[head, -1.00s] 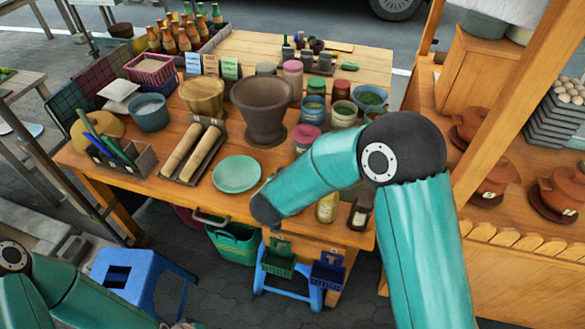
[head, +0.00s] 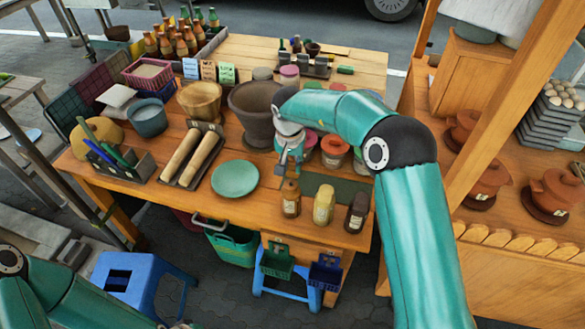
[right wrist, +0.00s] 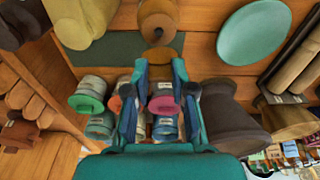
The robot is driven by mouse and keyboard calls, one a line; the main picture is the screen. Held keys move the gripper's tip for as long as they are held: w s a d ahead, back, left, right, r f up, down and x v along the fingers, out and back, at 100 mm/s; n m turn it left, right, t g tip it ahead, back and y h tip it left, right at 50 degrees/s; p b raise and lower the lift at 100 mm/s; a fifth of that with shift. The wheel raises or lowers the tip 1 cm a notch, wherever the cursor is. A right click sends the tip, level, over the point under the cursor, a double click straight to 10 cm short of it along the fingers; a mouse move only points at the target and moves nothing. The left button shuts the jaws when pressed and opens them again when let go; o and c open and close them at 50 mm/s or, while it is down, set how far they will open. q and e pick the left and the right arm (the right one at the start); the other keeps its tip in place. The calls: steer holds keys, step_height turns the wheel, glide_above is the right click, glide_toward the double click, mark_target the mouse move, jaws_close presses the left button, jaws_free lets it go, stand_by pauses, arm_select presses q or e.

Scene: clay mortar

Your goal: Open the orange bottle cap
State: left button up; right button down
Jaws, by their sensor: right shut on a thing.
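The small brown bottle (head: 290,202) stands upright at the table's front edge, left of a yellow bottle (head: 324,205) and a dark bottle (head: 357,213). My right gripper (head: 289,173) points down just above it. In the right wrist view the brown bottle (right wrist: 158,15) lies beyond the fingertips (right wrist: 160,63). A round orange-brown cap (right wrist: 160,54) shows between those fingertips, and the gripper is shut on it. Whether the cap still touches the bottle, I cannot tell. My left gripper is out of view; only part of the left arm shows at lower left.
A green plate (head: 235,179) and rolling pins (head: 190,160) lie left of the bottles. The big clay mortar (head: 250,105) stands behind the gripper. Lidded jars crowd behind and right, one with an orange lid (head: 334,146). A dark green mat (head: 340,184) lies behind the bottles.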

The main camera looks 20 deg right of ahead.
steer(key=shift+w+d+f+g+y, duration=0.1)
steer(key=shift+w+f+g+y, duration=0.15)
steer(key=shift+g, duration=0.2)
steer(key=shift+w+d+f+g+y, duration=0.1)
steer(key=shift+g+y, duration=0.15)
steer(key=shift+g, duration=0.2)
steer(key=c, duration=1.4)
jaws_free()
steer(key=o, duration=0.4)
steer(key=shift+w, duration=0.1)
steer(key=shift+o, duration=0.2)
steer(key=shift+r, duration=0.1)
steer(key=shift+d, duration=0.1)
